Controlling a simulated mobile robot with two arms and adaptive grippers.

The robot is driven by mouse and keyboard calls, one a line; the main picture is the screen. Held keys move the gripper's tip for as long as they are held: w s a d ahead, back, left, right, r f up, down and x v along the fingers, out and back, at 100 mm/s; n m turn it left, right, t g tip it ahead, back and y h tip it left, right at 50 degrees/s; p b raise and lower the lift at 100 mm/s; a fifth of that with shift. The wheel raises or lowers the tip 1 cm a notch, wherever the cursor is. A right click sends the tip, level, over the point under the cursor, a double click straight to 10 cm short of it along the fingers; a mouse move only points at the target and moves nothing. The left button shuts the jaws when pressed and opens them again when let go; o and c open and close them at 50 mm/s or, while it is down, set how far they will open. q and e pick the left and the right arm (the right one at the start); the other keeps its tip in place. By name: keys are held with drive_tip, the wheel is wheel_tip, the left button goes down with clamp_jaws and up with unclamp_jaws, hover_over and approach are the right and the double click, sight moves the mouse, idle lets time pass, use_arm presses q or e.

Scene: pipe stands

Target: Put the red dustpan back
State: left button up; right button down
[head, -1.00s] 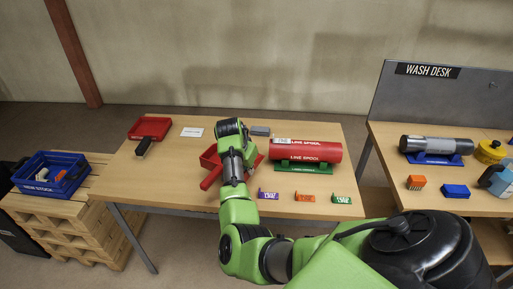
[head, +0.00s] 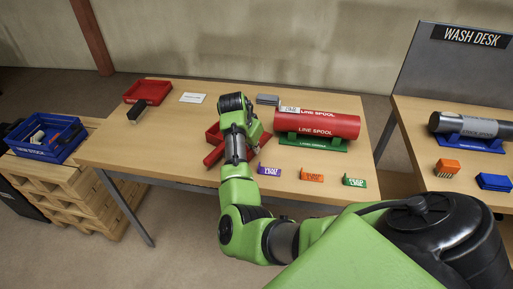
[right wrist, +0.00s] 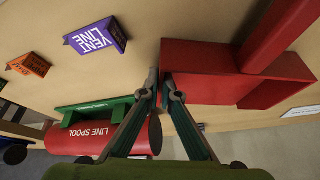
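The red dustpan (head: 213,134) is at the middle of the work table, partly hidden behind my right arm in the head view; its red handle (head: 214,155) points to the lower left. In the right wrist view the dustpan (right wrist: 205,75) is close up, with its handle (right wrist: 283,32) at the upper right. My right gripper (right wrist: 161,82) has its fingertips close together at the dustpan's edge, apparently pinching that edge. Whether the pan is clear of the tabletop cannot be told. My left gripper is out of view.
A red tray (head: 147,91) with a black-handled item (head: 136,114) stands at the table's left. A red line spool (head: 318,124) on a green stand is just right of the dustpan. Small tags, including a purple one (head: 269,171), line the front edge. A blue bin (head: 46,138) stands left.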

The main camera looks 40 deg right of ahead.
drive_tip(key=shift+a+r, duration=0.1)
drive_tip(key=shift+a, duration=0.2)
drive_tip(key=c, duration=2.3)
unclamp_jaws()
drive_tip(key=shift+d, duration=0.1)
drive_tip(key=shift+r, duration=0.25)
drive_tip(key=b+v, duration=0.1)
drive_tip(key=v, duration=1)
drive_tip(key=shift+s+a+r, duration=0.1)
drive_tip(key=shift+a+r, duration=0.15)
drive_tip(key=shift+a, duration=0.05)
